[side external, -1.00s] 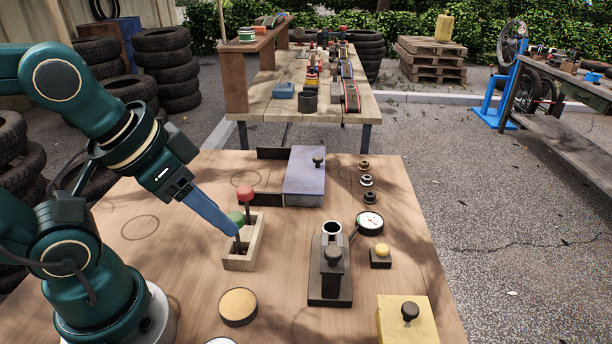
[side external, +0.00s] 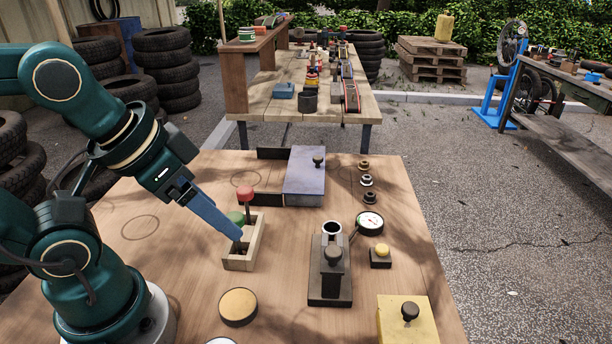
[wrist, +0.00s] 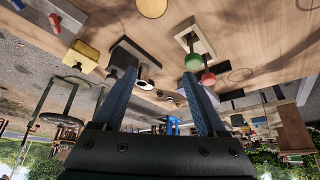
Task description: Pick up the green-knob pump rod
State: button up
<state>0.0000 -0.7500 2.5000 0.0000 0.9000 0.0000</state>
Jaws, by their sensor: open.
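The green-knob pump rod (side external: 236,217) stands upright in a small wooden rack (side external: 238,264), its shaft largely hidden behind my gripper's fingers. A red-knob rod (side external: 245,193) stands behind it in the same rack. My gripper (side external: 241,238) is open, with its long blue fingers slanting down to the right over the rack. In the side view the fingers overlap and pass in front of the green-knob rod. In the wrist view my gripper (wrist: 160,73) has its fingers wide apart, and the green knob (wrist: 193,62) shows beside the right fingertip. I cannot tell whether they touch.
Right of the rack stand a black pump stand (side external: 331,285), a gauge (side external: 369,223) and a yellow-button block (side external: 380,256). A grey-blue box (side external: 305,177) is behind. A tan disc (side external: 238,306) lies in front. The tabletop left of the rack is clear.

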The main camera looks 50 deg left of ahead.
notch_tip(320, 180, up, 5)
jog(key=shift+w+a+m+g, duration=0.6)
jog(key=shift+w+a+g, duration=2.3)
jog(key=shift+a, duration=0.3)
notch_tip(320, 180, down, 16)
jog(key=shift+f, duration=0.15)
grip_shut()
